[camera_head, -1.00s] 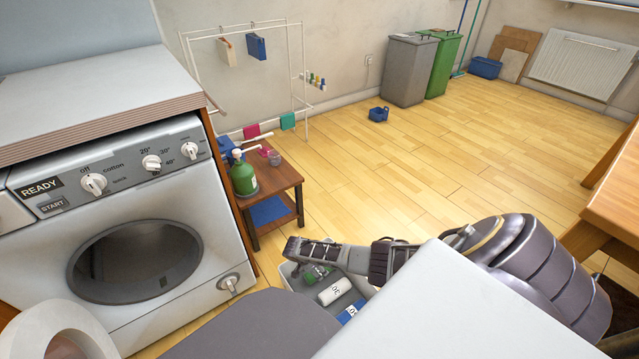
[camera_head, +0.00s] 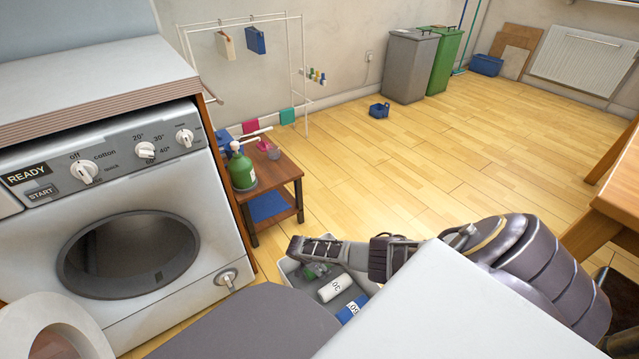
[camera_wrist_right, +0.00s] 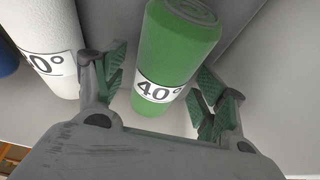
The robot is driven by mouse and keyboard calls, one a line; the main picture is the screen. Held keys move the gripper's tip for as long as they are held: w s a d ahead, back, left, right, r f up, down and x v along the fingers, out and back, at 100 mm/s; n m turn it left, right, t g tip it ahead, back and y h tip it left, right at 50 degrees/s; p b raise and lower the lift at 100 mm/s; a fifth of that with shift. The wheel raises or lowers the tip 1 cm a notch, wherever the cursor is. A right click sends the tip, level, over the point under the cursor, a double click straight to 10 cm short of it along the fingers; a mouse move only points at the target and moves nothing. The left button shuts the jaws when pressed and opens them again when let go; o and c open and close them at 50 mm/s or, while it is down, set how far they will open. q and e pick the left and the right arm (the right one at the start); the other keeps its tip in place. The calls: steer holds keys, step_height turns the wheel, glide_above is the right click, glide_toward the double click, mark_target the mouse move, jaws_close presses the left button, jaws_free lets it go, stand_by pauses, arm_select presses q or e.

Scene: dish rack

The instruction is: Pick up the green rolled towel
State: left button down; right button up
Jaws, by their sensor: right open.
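The green rolled towel (camera_wrist_right: 176,45), labelled 40°, lies between the two spread fingers of my right gripper (camera_wrist_right: 160,75) in the right wrist view. The fingers stand on either side of it, and the gripper is open. I cannot tell whether either finger touches it. In the head view my right gripper (camera_head: 322,252) is over the grey bin (camera_head: 291,278) and covers much of the green towel (camera_head: 314,270). A white rolled towel (camera_head: 335,288) and a blue one (camera_head: 352,309) lie beside it in the bin. My left gripper is not in view.
The washing machine (camera_head: 120,225) stands at the left, its round door area dark. A small wooden table (camera_head: 280,172) carries a green pump bottle (camera_head: 241,170). A wooden table (camera_head: 615,205) is at the right. The floor behind the bin is clear.

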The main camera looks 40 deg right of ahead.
steer(key=shift+c, duration=0.5)
steer(key=c, duration=1.1)
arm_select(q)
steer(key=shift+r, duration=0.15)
arm_select(e)
steer(key=shift+r, duration=0.15)
